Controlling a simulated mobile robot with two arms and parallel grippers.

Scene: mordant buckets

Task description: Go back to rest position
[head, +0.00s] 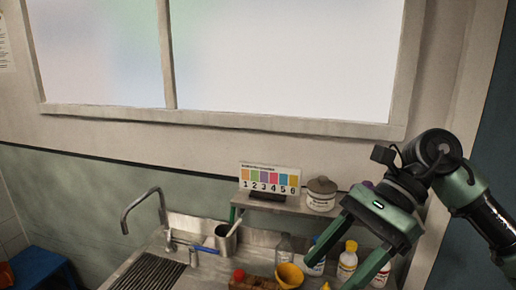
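My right gripper (346,254) is raised at the right of the head view, above the right end of the counter. Its two green fingers point down and to the left, spread apart, with no object seen held between them. The fingers overlap the bottles behind them in the picture; I cannot tell how near they are. My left gripper is not in view.
A metal counter (142,262) has a tap (140,207) at left. A shelf (272,204) bears a numbered color card (269,179) and a lidded jar (321,195). Bottles, including a yellow-capped one (347,262), and a yellow funnel (289,275) stand below. A blue stool (38,268) is at far left.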

